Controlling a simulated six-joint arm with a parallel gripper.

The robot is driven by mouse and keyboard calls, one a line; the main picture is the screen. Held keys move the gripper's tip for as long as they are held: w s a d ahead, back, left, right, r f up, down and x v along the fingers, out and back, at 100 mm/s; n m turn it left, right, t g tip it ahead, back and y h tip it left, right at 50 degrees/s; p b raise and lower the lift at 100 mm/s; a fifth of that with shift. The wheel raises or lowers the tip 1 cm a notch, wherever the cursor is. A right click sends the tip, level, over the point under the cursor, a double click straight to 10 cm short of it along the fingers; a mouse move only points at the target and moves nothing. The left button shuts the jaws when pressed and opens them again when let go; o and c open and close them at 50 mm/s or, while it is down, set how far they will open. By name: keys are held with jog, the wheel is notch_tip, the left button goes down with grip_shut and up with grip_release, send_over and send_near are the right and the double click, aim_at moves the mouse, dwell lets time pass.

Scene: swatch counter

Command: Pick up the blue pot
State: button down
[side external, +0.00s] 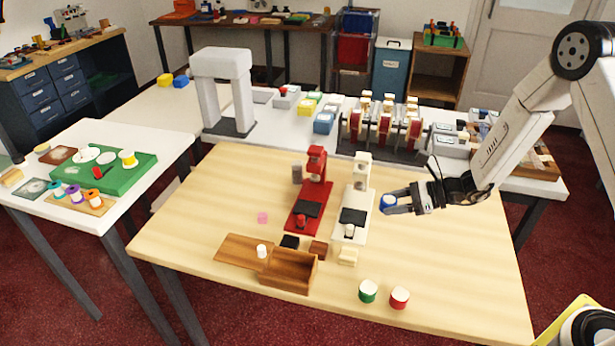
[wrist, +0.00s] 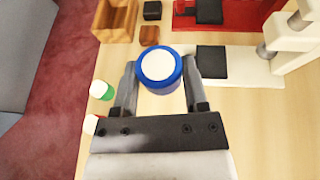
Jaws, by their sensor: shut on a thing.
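The blue pot (wrist: 159,68) has a white top and a blue rim and side. In the wrist view it sits between the two fingers of my gripper (wrist: 159,84), which is shut on it. In the side view the blue pot (side external: 388,202) is at the tips of my gripper (side external: 392,204), right of the white press, and looks held above the wooden table. The green pot (side external: 367,291) and the red pot (side external: 399,297) stand side by side near the table's front edge. In the wrist view the green pot (wrist: 103,90) is left of my gripper, and the red pot is partly hidden.
A red press (side external: 309,190) and a white press (side external: 354,205) stand mid-table. An open wooden box (side external: 289,271) is at the front left, with small blocks beside it. A grey arch (side external: 222,85) stands behind. The table's right side (side external: 455,260) is clear.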

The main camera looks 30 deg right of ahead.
jog(key=shift+s+r, duration=0.3)
jog(key=shift+s, duration=0.4)
jog(key=shift+s+r, duration=0.3)
jog(key=shift+s, duration=0.35)
